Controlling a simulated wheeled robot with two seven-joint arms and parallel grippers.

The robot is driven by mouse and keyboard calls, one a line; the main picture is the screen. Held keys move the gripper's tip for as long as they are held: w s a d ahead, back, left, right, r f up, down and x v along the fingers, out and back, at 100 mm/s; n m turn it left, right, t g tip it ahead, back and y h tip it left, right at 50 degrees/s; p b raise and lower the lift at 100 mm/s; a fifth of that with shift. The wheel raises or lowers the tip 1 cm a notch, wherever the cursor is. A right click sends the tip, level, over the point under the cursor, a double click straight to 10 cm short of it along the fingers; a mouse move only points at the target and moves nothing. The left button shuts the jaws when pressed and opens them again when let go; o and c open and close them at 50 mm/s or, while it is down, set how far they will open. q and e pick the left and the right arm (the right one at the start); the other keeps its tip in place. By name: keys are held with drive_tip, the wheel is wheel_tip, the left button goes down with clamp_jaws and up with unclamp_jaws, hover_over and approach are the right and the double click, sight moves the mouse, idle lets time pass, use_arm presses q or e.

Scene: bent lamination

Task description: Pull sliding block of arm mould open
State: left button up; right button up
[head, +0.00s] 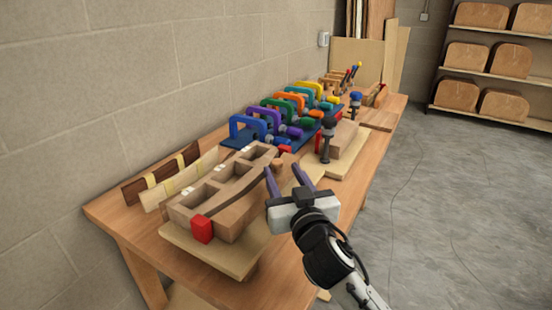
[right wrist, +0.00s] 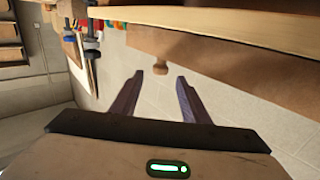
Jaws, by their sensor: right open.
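The arm mould (head: 192,207) is a pale wooden form with open pockets on a board at the near end of the bench. Its sliding block (head: 238,214) lies along the right side, with a dark curved line between the two parts. My right gripper (head: 282,169) is open, with two purple fingers beside the mould's right side. My left gripper is not in view.
A red block (head: 202,229) sits at the mould's near end. Wooden strips (head: 160,178) lie behind it by the wall. Several coloured clamps (head: 250,128) stand farther along the bench, with another wooden form (head: 340,137) beside them. The floor (head: 450,220) right of the bench is clear.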

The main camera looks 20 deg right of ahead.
sight(279, 165)
drive_tip(key=w, duration=0.4)
drive_tip(key=shift+w, duration=0.95)
drive_tip(key=c, duration=0.8)
clamp_jaws()
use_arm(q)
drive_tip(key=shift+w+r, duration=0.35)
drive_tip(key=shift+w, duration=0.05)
